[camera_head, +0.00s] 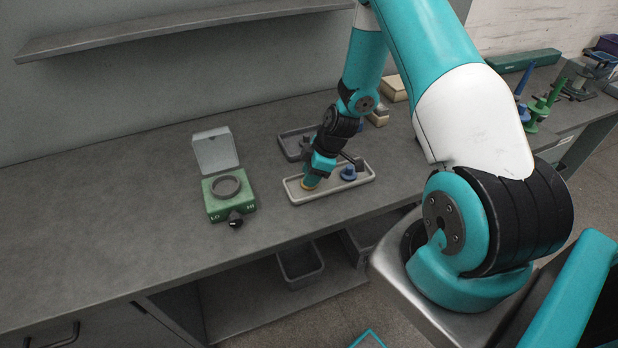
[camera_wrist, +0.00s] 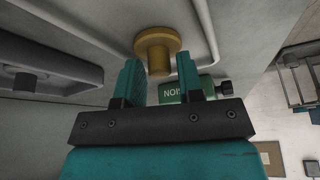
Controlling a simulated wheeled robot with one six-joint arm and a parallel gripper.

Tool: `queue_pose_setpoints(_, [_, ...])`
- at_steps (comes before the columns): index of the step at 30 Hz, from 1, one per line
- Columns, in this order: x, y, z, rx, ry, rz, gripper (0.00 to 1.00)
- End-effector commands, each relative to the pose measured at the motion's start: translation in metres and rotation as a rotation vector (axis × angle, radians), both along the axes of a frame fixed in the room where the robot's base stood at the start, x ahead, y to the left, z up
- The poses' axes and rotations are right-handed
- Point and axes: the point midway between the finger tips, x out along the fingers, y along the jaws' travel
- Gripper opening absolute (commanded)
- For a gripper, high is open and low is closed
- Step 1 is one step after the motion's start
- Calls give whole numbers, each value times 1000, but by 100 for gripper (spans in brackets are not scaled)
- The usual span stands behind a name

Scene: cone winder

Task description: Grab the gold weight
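The gold weight (camera_wrist: 158,44), a round disc with a narrower knob, sits in the pale tray (camera_head: 301,200). In the wrist view it lies at the fingertips, its knob between the two teal fingers. In the head view only a bit of the gold weight (camera_head: 309,186) shows below my gripper (camera_head: 313,178), at the tray's left end. My gripper (camera_wrist: 161,72) is open, with a gap beside the knob; whether a finger touches it I cannot tell.
A blue weight (camera_head: 348,173) stands at the right in the same tray. A dark tray (camera_head: 290,146) lies behind. A green box (camera_head: 217,206) with a ring on top, a raised lid and a black knob stands to the left. The bench's left side is clear.

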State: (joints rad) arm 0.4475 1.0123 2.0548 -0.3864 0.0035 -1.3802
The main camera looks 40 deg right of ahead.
Motion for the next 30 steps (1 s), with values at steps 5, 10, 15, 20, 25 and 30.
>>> queue_pose_setpoints(5, [1,1,-4,-1,-2,-1,34])
queue_pose_setpoints(10, [1,1,-3,-1,-2,0,21])
queue_pose_setpoints(15, [1,1,-3,-1,-2,0,0])
queue_pose_setpoints(20, [1,1,-3,-1,-2,0,0])
queue_pose_setpoints(25, [1,1,1,-1,-2,0,0])
queue_pose_setpoints(30, [2,0,19,-3,-6,0,0])
